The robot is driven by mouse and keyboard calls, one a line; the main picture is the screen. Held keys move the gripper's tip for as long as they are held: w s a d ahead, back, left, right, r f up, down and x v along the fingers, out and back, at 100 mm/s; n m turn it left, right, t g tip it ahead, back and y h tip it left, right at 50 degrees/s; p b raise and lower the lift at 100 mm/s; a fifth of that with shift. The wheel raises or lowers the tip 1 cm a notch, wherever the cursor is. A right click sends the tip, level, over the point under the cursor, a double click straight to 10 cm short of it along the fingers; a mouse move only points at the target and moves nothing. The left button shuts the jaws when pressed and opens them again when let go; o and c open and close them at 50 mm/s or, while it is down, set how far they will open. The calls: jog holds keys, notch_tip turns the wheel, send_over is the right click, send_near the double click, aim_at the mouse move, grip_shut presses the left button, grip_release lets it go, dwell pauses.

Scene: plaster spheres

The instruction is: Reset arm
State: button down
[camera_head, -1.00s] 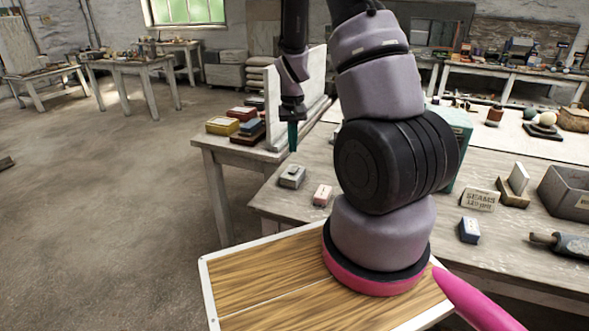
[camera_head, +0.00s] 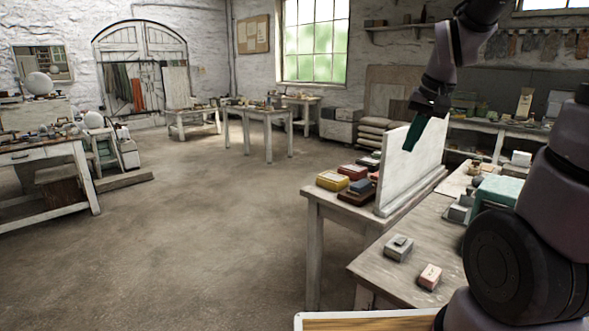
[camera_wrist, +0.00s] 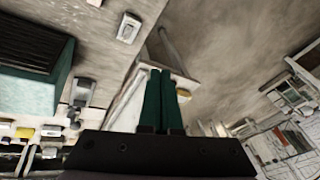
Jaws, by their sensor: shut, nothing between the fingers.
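My gripper (camera_head: 416,133) is raised in the upper right of the head view, in front of a pale upright board on the table. Its green fingers point down and slightly left. In the wrist view my gripper (camera_wrist: 161,76) shows its two green fingers side by side, shut and empty. My arm's dark and mauve links fill the right side of the head view. From the head view I cannot tell how far the fingertips are from the board.
A grey block (camera_head: 398,249), a pink-white block (camera_head: 430,277) and a teal box (camera_head: 492,199) are on the bench.

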jog(key=s+a+r+t, duration=0.2)
jog(key=s+r+t, duration=0.1)
jog(key=s+r, duration=0.6)
jog(key=s, duration=0.4)
jog(key=shift+a+r, duration=0.15)
jog(key=shift+a, duration=0.2)
jog(key=shift+w, duration=0.1)
jog(key=w+d+f+m+g, duration=0.3)
jog(key=w+f+m, duration=0.5)
jog(key=w, duration=0.1)
jog(key=w+d+f+m+g, duration=0.2)
jog(key=w+d+f+m, duration=0.1)
jog(key=w+f+m, duration=0.55)
jog(key=w+d+f+m+g+h, duration=0.1)
jog(key=w+d+f+m, duration=0.3)
jog(key=f, duration=0.5)
jog(key=w+m+g, duration=0.1)
jog(key=m, duration=0.1)
jog(key=shift+f+m+h, duration=0.3)
jog(key=shift+f+m, duration=0.05)
jog(key=shift+f, duration=0.05)
